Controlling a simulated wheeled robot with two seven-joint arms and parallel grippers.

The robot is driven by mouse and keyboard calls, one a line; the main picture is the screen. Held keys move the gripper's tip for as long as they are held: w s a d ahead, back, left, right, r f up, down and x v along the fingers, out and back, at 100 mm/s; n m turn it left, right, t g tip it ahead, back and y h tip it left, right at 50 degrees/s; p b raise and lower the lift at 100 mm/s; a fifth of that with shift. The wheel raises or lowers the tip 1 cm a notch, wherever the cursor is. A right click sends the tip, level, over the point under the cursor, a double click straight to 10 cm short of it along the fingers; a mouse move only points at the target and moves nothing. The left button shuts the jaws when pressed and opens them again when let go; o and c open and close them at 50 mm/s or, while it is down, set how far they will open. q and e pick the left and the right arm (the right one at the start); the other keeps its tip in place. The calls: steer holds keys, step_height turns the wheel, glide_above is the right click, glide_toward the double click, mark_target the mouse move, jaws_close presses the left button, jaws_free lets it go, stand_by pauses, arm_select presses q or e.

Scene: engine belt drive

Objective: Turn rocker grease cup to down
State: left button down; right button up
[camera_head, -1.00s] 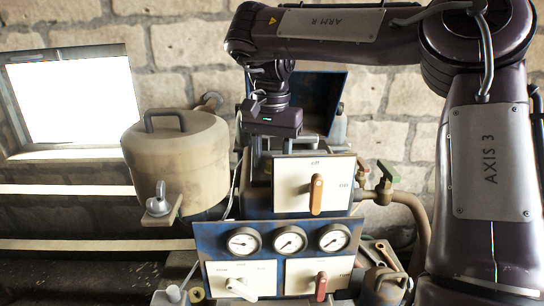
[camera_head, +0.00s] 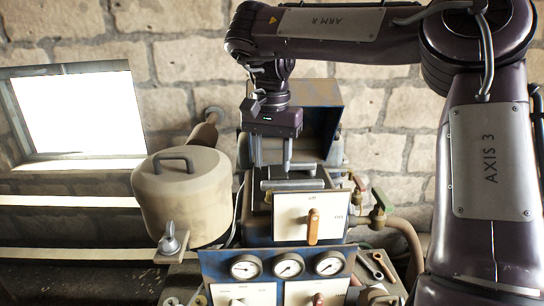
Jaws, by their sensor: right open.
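My right gripper (camera_head: 271,163) points down over the top of the engine block, above and behind the white off/on panel (camera_head: 298,229). Its two fingers are apart, with nothing seen between them. A grey horizontal metal bar (camera_head: 291,184) lies just below and in front of the fingers. I cannot tell for sure which part is the rocker grease cup. A grey wing-topped fitting (camera_head: 171,240) stands on a small bracket at the front of the beige tank. My left gripper is out of view.
A beige lidded tank (camera_head: 190,197) stands left of the engine. A blue box with a raised lid (camera_head: 300,92) is behind the gripper. A blue panel with gauges (camera_head: 288,265) is in front. My right arm fills the right side.

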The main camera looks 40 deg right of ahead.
stand_by(0.3)
steer(key=n, duration=0.1)
steer(key=d+n+b, duration=0.1)
steer(key=shift+s+r+n+t, duration=0.2)
steer(key=shift+s+n+t, duration=0.05)
steer(key=shift+n+t, duration=0.05)
steer(key=f+n+t, duration=0.1)
steer(key=f+n, duration=0.1)
steer(key=n, duration=0.3)
steer(key=f+n+t+y, duration=0.1)
steer(key=f+n, duration=0.1)
steer(key=n, duration=0.3)
steer(key=f+n+t+y, duration=0.1)
steer(key=f+n, duration=0.1)
steer(key=n, duration=0.3)
steer(key=shift+s+a+f, duration=0.2)
steer(key=shift+f, duration=0.15)
steer(key=shift+w+a+f, duration=0.15)
steer(key=shift+w+f, duration=0.05)
steer(key=shift+f, duration=0.3)
